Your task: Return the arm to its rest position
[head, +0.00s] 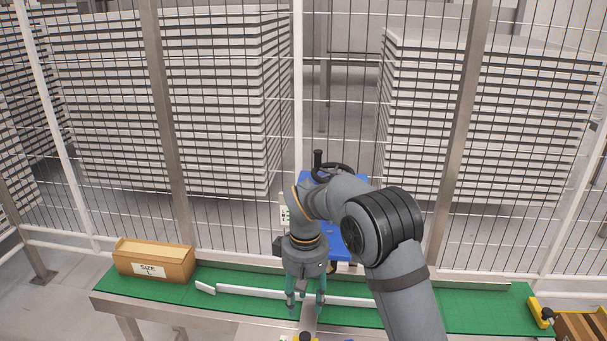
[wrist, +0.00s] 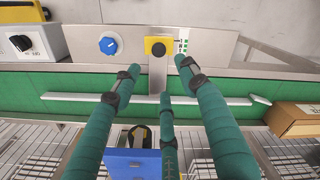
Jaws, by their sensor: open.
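My arm reaches out over the green work surface (head: 470,311) from the lower right in the head view and bends down at its wrist. My gripper (head: 306,301) points downward at the front middle of that surface. Its teal fingers are spread and hold nothing. In the wrist view my gripper (wrist: 159,68) shows the same spread fingers with an empty gap between them. A yellow plate with a black button (wrist: 159,47) appears near the fingertips. I cannot tell the height of the fingertips above the surface.
A white bar (head: 350,300) lies along the green surface, passing behind my fingers. A cardboard box marked SIZE L (head: 153,263) stands at the left. A panel with a blue knob (wrist: 108,46) borders the surface. Wire fencing (head: 300,120) and tall stacks (head: 165,100) stand behind.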

